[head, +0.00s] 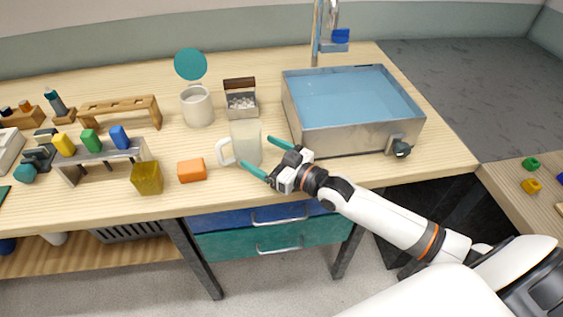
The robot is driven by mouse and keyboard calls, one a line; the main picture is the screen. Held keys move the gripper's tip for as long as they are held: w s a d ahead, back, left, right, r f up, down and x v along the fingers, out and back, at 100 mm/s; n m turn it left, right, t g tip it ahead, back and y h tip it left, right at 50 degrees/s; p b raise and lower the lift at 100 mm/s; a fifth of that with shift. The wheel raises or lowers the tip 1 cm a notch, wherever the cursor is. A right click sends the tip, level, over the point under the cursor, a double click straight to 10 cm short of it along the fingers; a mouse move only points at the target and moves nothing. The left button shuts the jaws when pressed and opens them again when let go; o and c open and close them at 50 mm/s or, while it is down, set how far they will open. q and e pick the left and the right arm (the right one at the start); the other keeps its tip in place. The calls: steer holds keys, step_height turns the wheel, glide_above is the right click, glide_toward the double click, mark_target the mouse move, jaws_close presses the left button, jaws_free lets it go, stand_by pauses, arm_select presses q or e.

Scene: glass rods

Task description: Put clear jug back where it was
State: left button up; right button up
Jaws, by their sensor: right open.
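The clear jug (246,140) is pale and see-through, with a white handle on its left side. It stands upright on the wooden worktop, left of the metal sink. My right gripper (255,151) comes in from the lower right with its teal fingers spread open. One fingertip is at the jug's right side and the other is in front of its lower part, near the handle. I cannot tell whether either finger touches the jug. My left gripper is not in view.
An orange block (192,170) and a yellow cup (147,178) stand left of the jug. Behind it are a lidded canister (198,107) and an open box (241,104). The metal sink (340,137) is at the right. A rack (100,163) with coloured pieces stands farther left.

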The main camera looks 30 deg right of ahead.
steer(key=v, duration=0.6)
steer(key=shift+s, duration=0.1)
stand_by(0.4)
